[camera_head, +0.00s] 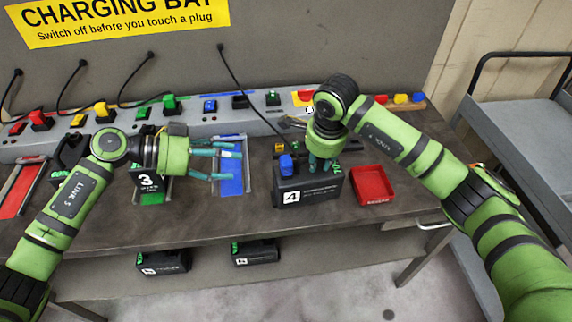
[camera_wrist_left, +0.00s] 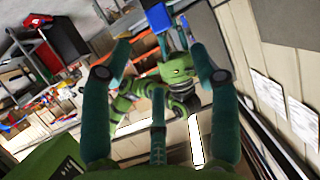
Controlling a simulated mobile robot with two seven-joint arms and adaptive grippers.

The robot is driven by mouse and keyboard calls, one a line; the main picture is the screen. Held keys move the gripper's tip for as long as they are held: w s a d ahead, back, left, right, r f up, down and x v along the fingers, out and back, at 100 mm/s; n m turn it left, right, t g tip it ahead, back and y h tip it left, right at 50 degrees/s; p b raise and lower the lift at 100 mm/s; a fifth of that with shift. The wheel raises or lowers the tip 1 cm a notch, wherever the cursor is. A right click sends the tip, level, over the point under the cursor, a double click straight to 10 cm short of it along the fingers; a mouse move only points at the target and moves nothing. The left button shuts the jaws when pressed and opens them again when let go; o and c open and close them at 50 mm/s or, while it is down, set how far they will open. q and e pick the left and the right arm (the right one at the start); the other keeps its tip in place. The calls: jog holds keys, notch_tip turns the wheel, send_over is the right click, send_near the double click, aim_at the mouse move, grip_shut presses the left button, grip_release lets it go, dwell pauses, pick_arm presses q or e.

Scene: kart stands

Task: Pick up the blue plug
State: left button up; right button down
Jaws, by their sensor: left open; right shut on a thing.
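The blue plug (camera_head: 286,163) is upright at the top left of a black box marked 4 (camera_head: 308,190). My left gripper (camera_head: 226,161) is open and empty, left of the plug and clear of it. Its fingers point right above a blue-floored bay (camera_head: 232,183). In the left wrist view the open fingers (camera_wrist_left: 158,65) frame a blue item (camera_wrist_left: 158,17) ahead; I cannot tell for sure that it is the plug. My right gripper (camera_head: 318,164) points down, shut at the top of box 4, right beside the plug. Its fingers hide the exact grip.
A red tray (camera_head: 372,184) stands right of box 4. A grey ledge (camera_head: 185,125) with coloured plugs and switches runs along the back. A box marked 3 (camera_head: 149,181) stands below my left wrist. A grey cart (camera_head: 520,128) is at the right.

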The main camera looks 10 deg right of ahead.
pick_arm(q)
send_near(281, 164)
jog(key=d+f, duration=0.2)
jog(key=shift+w+r+x, duration=0.1)
jog(key=shift+w+x, duration=0.05)
jog(key=shift+x, duration=1.4)
jog(key=shift+w+r+x, duration=0.15)
jog(key=shift+w+x, duration=0.05)
jog(key=shift+x, duration=1.3)
jog(key=c, duration=1.1)
